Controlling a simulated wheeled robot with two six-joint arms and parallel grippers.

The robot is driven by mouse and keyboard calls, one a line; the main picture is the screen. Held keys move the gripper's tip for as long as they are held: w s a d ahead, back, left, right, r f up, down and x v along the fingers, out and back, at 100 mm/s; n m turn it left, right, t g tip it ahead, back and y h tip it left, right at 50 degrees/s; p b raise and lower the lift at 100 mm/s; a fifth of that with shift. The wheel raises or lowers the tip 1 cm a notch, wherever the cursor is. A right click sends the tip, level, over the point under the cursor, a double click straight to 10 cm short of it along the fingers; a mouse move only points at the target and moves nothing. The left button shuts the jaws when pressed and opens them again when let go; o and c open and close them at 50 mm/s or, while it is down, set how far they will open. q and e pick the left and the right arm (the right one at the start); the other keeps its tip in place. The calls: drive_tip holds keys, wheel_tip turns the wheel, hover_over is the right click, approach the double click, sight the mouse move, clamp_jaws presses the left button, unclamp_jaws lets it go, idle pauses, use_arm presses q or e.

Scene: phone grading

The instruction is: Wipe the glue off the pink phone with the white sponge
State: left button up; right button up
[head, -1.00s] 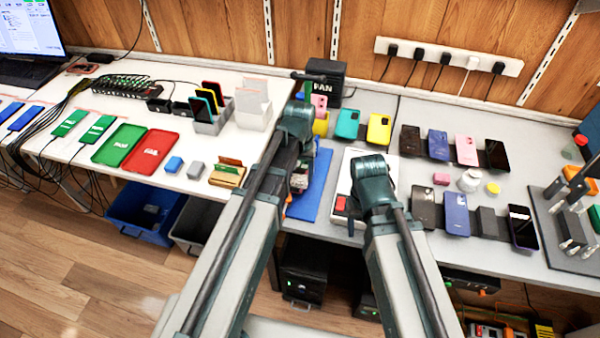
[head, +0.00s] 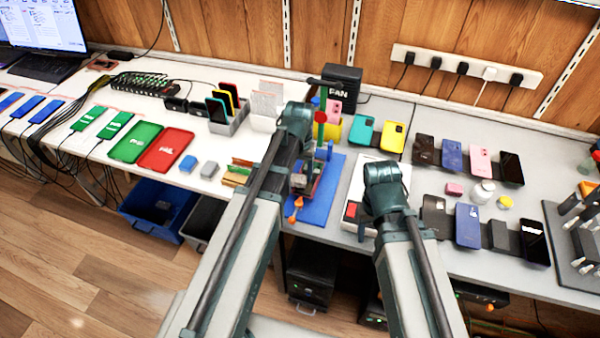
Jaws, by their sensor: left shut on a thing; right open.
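A pink phone (head: 480,163) lies in the back row of phones on the right of the grey table. Another pink phone-shaped thing (head: 334,110) stands partly hidden near the black fan box. I cannot make out a white sponge. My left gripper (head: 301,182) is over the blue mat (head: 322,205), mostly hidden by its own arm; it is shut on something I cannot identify. My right gripper (head: 362,226) is open near the front of the white panel (head: 356,190), largely hidden by its wrist. It is well left of the pink phone in the row.
A small pink block (head: 454,189) and a white bottle (head: 483,192) sit between the phone rows. A fixture with an orange handle (head: 297,207) stands on the mat. Blue (head: 188,163) and grey (head: 209,169) blocks lie on the white table at left.

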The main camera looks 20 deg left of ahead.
sight(300, 174)
use_arm(q)
drive_tip(key=shift+r+p, duration=2.4)
drive_tip(key=shift+r, duration=0.3)
wheel_tip(300, 174, up, 3)
drive_tip(key=p, duration=0.3)
